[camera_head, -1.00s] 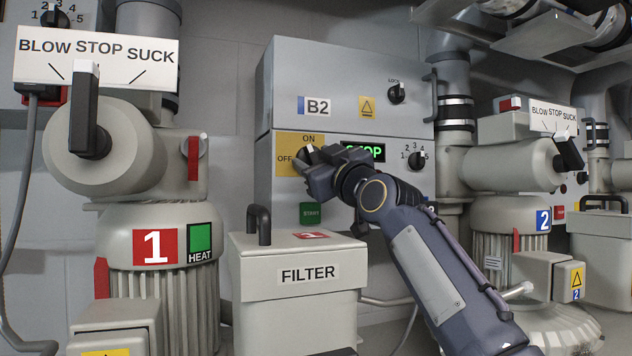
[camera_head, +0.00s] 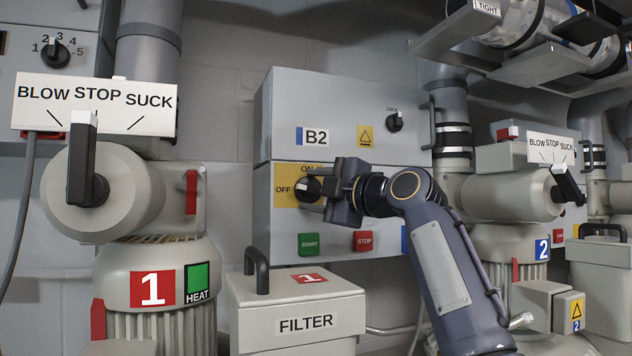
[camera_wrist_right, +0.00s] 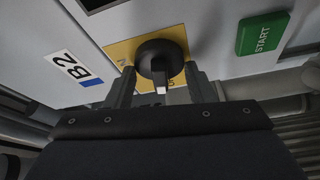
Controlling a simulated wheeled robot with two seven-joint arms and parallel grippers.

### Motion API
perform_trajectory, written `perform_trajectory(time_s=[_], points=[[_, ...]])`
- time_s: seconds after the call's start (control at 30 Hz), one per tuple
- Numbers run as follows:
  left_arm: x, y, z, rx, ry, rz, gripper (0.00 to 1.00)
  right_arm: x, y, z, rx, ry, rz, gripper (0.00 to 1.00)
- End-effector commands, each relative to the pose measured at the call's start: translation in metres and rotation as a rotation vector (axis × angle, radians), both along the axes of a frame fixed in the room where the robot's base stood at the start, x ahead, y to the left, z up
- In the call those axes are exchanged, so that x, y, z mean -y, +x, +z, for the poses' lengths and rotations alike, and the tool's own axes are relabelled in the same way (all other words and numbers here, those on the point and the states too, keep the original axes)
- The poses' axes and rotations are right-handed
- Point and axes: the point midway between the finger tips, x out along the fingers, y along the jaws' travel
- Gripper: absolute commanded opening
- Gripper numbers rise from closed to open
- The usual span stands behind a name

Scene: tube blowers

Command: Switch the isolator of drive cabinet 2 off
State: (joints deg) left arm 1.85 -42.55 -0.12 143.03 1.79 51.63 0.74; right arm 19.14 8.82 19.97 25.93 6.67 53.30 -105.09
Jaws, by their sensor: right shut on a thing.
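Drive cabinet B2 (camera_head: 345,100) stands in the middle of the head view. Its black isolator knob (camera_head: 307,190) sits on a yellow plate (camera_head: 284,187) marked ON at the top and OFF at the left. The knob's white mark points left, towards OFF. My right gripper (camera_head: 322,190) is at the knob, coming from the right, and hides part of the cabinet front. In the right wrist view the knob (camera_wrist_right: 160,60) sits between the two fingers, which are shut on it; its white tip points down the picture. My left gripper is not in view.
A green START button (camera_head: 309,244) and a red STOP button (camera_head: 362,240) sit below the isolator. The filter box (camera_head: 300,300) with its handle stands in front, below my arm. Blower 1 (camera_head: 150,250) is at the left, blower 2 (camera_head: 510,240) at the right.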

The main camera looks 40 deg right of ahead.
Motion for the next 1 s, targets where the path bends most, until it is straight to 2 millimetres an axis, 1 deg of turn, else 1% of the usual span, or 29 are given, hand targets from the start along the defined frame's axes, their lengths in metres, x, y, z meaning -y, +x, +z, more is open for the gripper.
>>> perform_trajectory(time_s=[0.03,0.1,0.4,0.97,1.0], points=[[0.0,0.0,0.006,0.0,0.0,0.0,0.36,0.0,0.0,0.003,-0.012,-0.031,-0.001,0.26],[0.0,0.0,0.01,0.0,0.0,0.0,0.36,0.0,0.0,0.003,-0.025,-0.075,0.0,0.26],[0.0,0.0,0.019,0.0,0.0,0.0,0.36,0.0,0.0,0.002,-0.062,-0.194,-0.001,0.26],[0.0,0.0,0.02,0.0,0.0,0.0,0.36,0.0,0.0,0.0,-0.072,-0.227,-0.002,0.26],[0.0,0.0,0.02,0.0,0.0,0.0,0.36,0.0,0.0,0.0,-0.072,-0.227,-0.002,0.5]])
